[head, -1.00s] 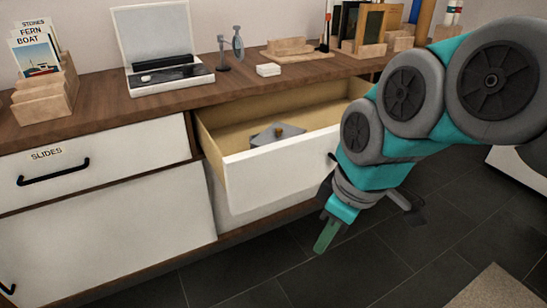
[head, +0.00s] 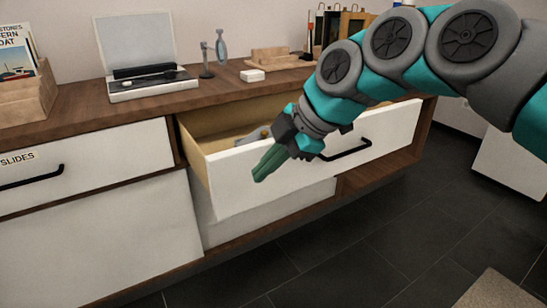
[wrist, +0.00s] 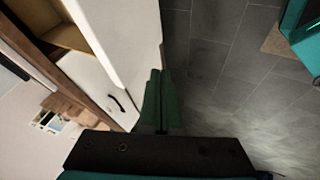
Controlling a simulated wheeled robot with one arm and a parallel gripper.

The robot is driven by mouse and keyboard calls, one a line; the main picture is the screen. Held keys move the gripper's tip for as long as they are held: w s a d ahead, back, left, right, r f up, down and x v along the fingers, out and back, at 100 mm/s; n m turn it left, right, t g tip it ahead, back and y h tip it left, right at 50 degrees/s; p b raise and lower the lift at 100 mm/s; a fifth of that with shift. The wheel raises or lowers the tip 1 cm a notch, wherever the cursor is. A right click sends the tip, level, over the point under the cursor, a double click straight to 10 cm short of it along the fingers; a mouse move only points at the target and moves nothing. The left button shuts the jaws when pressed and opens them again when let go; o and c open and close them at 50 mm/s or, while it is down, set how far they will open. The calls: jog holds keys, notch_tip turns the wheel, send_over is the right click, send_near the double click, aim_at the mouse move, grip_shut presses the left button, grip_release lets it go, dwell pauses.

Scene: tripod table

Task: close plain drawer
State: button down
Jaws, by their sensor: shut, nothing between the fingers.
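The plain drawer (head: 300,170) stands pulled out of the wooden cabinet, with a white front and a black bar handle (head: 347,150). Its pale wooden inside shows at the left, and my arm covers part of it. My gripper (head: 266,168) has its green fingers together and empty, in front of the drawer front's left half near its top edge. In the wrist view the fingers (wrist: 160,105) are beside the white drawer front (wrist: 125,35). I cannot tell whether they touch it.
A grey object (head: 255,135) lies in the drawer, partly hidden. The drawer marked SLIDES (head: 90,165) to the left is shut. Dark tiled floor in front is clear.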

aim_at(228, 185)
jog(key=w+a+f, duration=0.1)
jog(key=a, duration=0.1)
jog(key=w+a+f, duration=0.1)
jog(key=a+f, duration=0.1)
jog(key=shift+w+f, duration=0.3)
jog(key=shift+w, duration=0.1)
jog(key=shift+w+a, duration=0.45)
jog(key=shift+w, duration=0.25)
